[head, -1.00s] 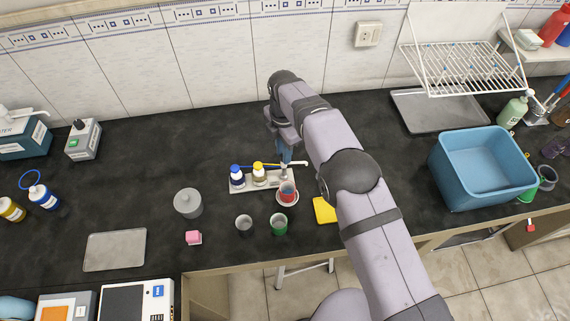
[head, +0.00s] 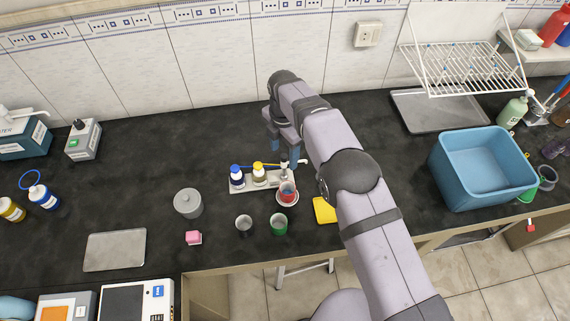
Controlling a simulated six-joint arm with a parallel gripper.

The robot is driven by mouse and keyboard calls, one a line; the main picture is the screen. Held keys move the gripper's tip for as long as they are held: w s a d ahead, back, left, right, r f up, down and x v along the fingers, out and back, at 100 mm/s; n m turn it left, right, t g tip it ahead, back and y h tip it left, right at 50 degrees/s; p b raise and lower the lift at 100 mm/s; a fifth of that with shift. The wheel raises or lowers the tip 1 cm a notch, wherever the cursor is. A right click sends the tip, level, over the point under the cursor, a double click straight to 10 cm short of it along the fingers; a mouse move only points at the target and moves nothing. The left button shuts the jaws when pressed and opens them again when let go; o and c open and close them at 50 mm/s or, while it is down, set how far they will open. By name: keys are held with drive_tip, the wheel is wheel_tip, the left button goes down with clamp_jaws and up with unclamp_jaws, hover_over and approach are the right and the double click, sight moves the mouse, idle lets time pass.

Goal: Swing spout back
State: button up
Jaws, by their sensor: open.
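A small rack (head: 273,182) on the dark bench bears a bottle with a blue cap and spout (head: 237,177), a bottle with a yellow cap and spout (head: 259,175), and a third dispenser with a white spout (head: 300,162) at its right end. The white spout points to the right.
A blue basin (head: 483,168) is at right. The bench behind the rack is clear.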

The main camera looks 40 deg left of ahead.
drive_tip(key=shift+r, duration=0.15)
drive_tip(key=shift+r+p, duration=2.3)
drive_tip(key=shift+r, duration=1.1)
drive_tip(key=w+d+r+m+b, duration=0.1)
drive_tip(key=w+d+m, duration=0.25)
drive_tip(key=d, duration=0.25)
drive_tip(key=w+d+r+m+b, duration=0.1)
drive_tip(key=w+d+r+m, duration=0.1)
drive_tip(key=w+d+m, duration=0.3)
drive_tip(key=s+d+m+b, duration=0.2)
drive_tip(key=d+m, duration=0.7)
drive_tip(key=d, duration=0.9)
drive_tip(key=s+d+f+m+b, duration=0.1)
drive_tip(key=s+d+f+m, duration=0.1)
drive_tip(key=s+d+m, duration=0.5)
drive_tip(key=s+d+f+m+b, duration=0.2)
drive_tip(key=s+d+m, duration=0.6)
drive_tip(key=s+d, duration=0.2)
drive_tip(key=shift+s+d+b, duration=0.3)
drive_tip(key=shift+s+d, duration=0.05)
drive_tip(key=shift+d, duration=0.9)
